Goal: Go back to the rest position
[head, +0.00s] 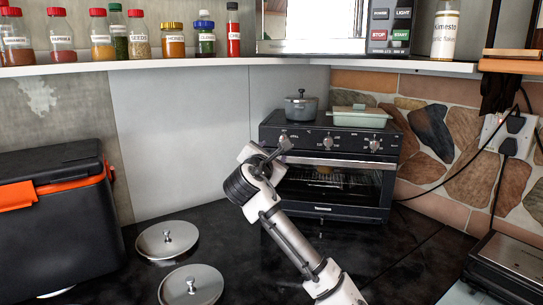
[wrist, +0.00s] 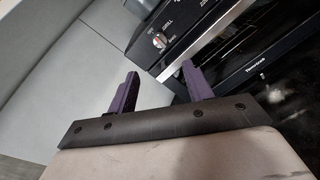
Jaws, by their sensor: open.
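My arm reaches up from the bottom of the head view, with my gripper (head: 272,157) in front of the left part of the black toaster oven (head: 322,211). In the wrist view my gripper (wrist: 160,90) shows two purple fingers spread apart with nothing between them. The oven's knob panel and glass door (wrist: 262,68) lie beyond the fingers there. In the head view my arm hides part of the oven's left side.
A grey pot (head: 301,107) and a pale green dish (head: 359,117) stand on the oven. Two metal lids (head: 152,243) (head: 205,282) lie on the dark counter. A black and orange box (head: 60,232) stands left. A shelf (head: 200,64) with jars runs above.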

